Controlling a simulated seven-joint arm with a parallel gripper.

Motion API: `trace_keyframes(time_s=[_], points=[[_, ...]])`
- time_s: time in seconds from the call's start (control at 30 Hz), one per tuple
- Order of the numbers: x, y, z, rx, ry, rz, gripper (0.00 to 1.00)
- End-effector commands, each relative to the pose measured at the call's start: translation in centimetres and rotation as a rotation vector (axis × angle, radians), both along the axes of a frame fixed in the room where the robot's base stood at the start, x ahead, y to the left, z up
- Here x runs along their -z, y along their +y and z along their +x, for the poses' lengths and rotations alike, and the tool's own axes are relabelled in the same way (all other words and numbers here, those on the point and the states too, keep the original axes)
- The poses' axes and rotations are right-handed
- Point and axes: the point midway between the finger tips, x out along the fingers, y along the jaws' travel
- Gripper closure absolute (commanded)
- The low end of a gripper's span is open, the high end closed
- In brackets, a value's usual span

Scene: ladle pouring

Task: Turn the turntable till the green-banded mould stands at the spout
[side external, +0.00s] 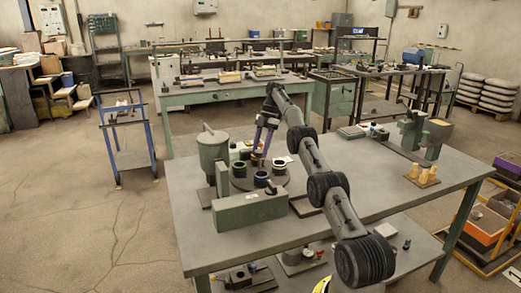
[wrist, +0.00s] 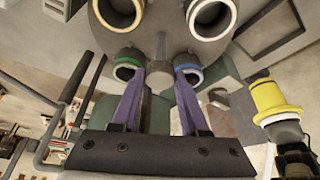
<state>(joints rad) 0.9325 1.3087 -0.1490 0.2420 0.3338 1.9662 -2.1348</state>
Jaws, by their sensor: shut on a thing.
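The round grey turntable (side external: 284,187) stands on the table and carries several dark moulds with coloured bands. A yellow-banded mould (wrist: 119,14) and a cream-banded mould (wrist: 211,19) are farther up on the turntable (wrist: 165,18). My gripper (wrist: 160,80), with purple fingers, is shut on a grey post between the green and blue moulds; it also shows over the turntable in the side view (side external: 262,150). I cannot make out the spout.
A green cylindrical vessel (side external: 213,148) stands left of the turntable. A long green block (side external: 250,211) stands in front of it. Yellow pieces (side external: 422,177) and a green stand (side external: 411,130) are on the right of the table.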

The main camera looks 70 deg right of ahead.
Motion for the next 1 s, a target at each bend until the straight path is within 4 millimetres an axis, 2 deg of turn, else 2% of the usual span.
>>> trace_keyframes(time_s=[0.33,0.37,0.5,1.0], points=[[-0.09,0.04,-0.05,-0.003,0.001,0.001,1.0],[-0.09,0.04,-0.04,-0.003,0.001,0.001,0.51],[-0.05,0.03,-0.03,-0.001,0.0,0.001,0.26],[-0.11,0.02,-0.03,0.009,0.0,0.001,0.26]])
